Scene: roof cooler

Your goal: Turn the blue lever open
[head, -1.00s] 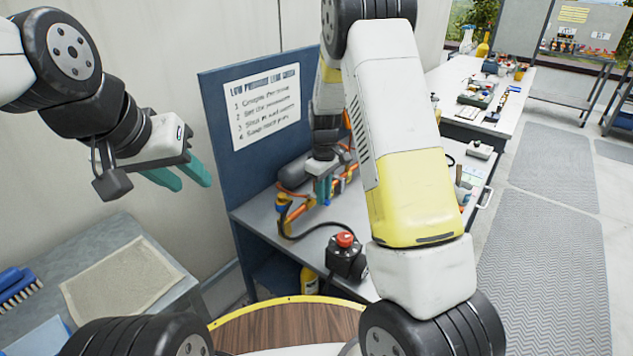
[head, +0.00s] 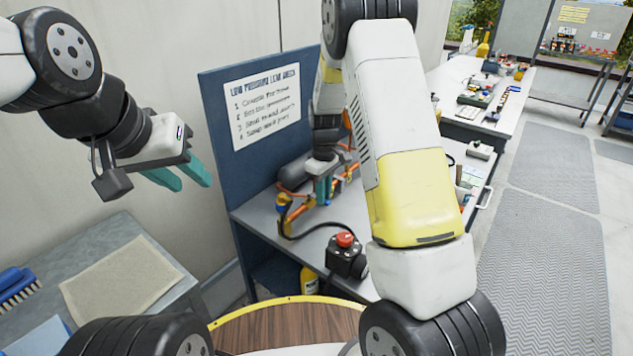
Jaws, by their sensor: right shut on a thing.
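My right gripper (head: 322,190) reaches down behind my forearm to the orange pipework (head: 300,211) on the grey bench. Its teal fingers are shut on a small part at the pipe. That part appears to be the blue lever, but the fingers mostly hide it and its angle cannot be read.
A black box with a red button (head: 345,240) stands at the bench's front. A dark hose curves from the pipe towards it. A blue panel (head: 218,135) with an instruction sheet (head: 262,105) stands behind. A side table (head: 190,292) with a beige mat (head: 122,283) is at left.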

